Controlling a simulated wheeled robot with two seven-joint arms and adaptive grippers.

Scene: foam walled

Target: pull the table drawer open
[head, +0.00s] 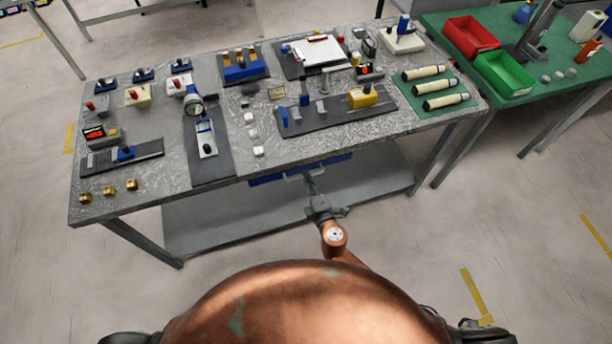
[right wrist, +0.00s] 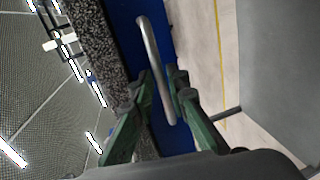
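The drawer (head: 268,180) is a blue front under the near edge of the grey speckled worktable (head: 240,186). In the right wrist view the blue drawer front (right wrist: 128,30) carries a long silver bar handle (right wrist: 150,60). My right gripper (head: 311,186) reaches up to the drawer front from below in the head view. In the right wrist view its green fingers (right wrist: 160,84) stand on either side of the handle, with gaps that look clear, so it is open around the bar. The drawer looks flush under the tabletop. My left gripper is not in view.
Tools, fixtures and brass parts (head: 108,190) cover the tabletop. A lower grey shelf (head: 220,222) sits beneath. A green table (head: 440,28) with red (head: 470,36) and green bins (head: 505,74) stands at the right. The floor in front is clear apart from yellow markings.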

